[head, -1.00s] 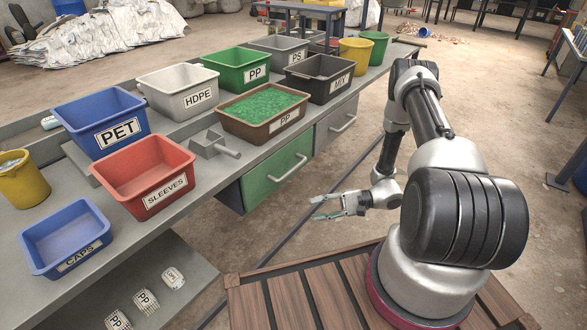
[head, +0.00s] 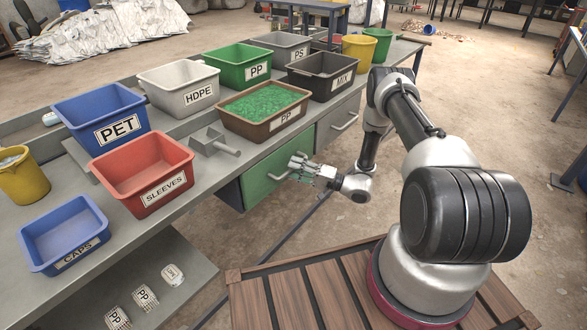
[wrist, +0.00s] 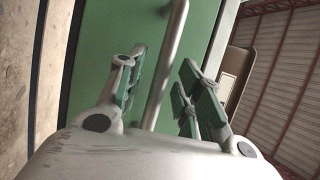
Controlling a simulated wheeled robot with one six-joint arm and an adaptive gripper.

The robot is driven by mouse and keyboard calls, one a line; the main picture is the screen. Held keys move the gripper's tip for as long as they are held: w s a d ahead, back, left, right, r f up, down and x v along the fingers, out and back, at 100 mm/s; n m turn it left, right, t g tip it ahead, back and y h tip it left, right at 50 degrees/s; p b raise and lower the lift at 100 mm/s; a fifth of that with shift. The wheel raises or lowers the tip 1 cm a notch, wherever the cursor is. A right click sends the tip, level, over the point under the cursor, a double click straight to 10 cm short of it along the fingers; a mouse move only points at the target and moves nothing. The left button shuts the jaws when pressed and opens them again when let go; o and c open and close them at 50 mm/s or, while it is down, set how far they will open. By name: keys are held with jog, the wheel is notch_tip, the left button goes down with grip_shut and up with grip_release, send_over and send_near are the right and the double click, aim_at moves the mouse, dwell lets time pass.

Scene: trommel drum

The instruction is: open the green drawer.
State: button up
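The green drawer (head: 262,182) is under the bench, below the brown PP tub, and its front looks flush with the frame. Its silver bar handle (head: 280,174) is partly hidden by my gripper in the head view. My gripper (head: 300,167) is at the right part of the handle. In the wrist view the handle (wrist: 168,65) runs between the two open, green-padded fingers of my gripper (wrist: 160,92). A gap shows between the handle and each finger, and neither finger visibly presses on it. The drawer front (wrist: 105,35) fills the background there.
A grey drawer (head: 338,122) with its own handle is right of the green one. Above, the bench holds a brown PP tub (head: 236,123), a metal scoop (head: 213,143) and several labelled bins. Open floor lies in front of the drawers.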

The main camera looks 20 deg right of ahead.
jog(key=shift+w+a+r, duration=0.1)
jog(key=shift+w+a, duration=0.1)
jog(key=shift+a, duration=0.2)
grip_shut()
jog(key=s+d, duration=0.9)
jog(key=s, duration=0.3)
jog(key=s+d, duration=0.9)
jog(key=s, duration=0.4)
jog(key=shift+d, duration=0.15)
grip_release()
